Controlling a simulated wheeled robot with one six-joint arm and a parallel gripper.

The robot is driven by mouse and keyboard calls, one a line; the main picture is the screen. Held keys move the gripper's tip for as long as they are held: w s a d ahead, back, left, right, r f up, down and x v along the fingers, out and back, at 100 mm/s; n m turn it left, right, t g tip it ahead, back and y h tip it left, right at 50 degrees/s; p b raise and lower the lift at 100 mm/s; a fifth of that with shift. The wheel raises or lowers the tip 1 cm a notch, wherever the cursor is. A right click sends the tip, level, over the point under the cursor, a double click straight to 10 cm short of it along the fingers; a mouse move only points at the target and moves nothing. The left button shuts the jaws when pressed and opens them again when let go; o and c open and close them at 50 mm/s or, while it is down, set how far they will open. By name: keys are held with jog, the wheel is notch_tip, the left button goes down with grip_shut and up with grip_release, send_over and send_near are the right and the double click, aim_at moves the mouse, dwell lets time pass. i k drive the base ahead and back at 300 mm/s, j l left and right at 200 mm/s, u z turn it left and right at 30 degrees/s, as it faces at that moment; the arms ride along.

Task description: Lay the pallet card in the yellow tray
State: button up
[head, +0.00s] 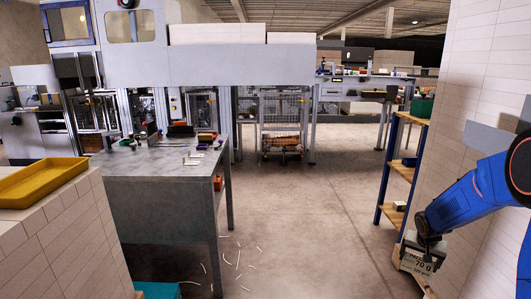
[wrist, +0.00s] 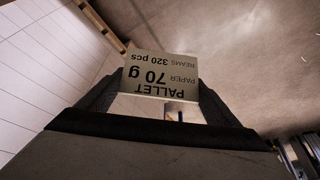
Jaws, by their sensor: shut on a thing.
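The pallet card (wrist: 160,77) is a pale card with dark print reading "PALLET 70 g". It sits between the two dark fingers of my gripper (wrist: 152,95), upside down in the wrist view. In the head view my gripper (head: 420,247) hangs at the lower right, shut on the card (head: 416,263), beside the right-hand ream stack. The yellow tray (head: 38,182) lies at the far left of the head view on top of another stack. It looks empty where it shows, and its left end is cut off. The card is far from the tray.
A grey table (head: 150,165) with small items stands between the tray stack and the open floor (head: 300,210). A blue-and-wood shelf (head: 398,172) stands close to my gripper. White strips lie on the floor by the table. A tall white stack (head: 478,75) rises at right.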

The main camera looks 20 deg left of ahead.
aim_at(40, 184)
jog(key=i+l+u, duration=0.1)
jog(key=i+u, duration=0.15)
jog(key=u, duration=0.15)
jog(key=i+l+u, duration=0.2)
jog(key=u, duration=0.2)
jog(key=i+l+u, duration=0.25)
jog(key=u, duration=0.15)
jog(key=i+l+u, duration=0.2)
jog(key=l+u, duration=0.2)
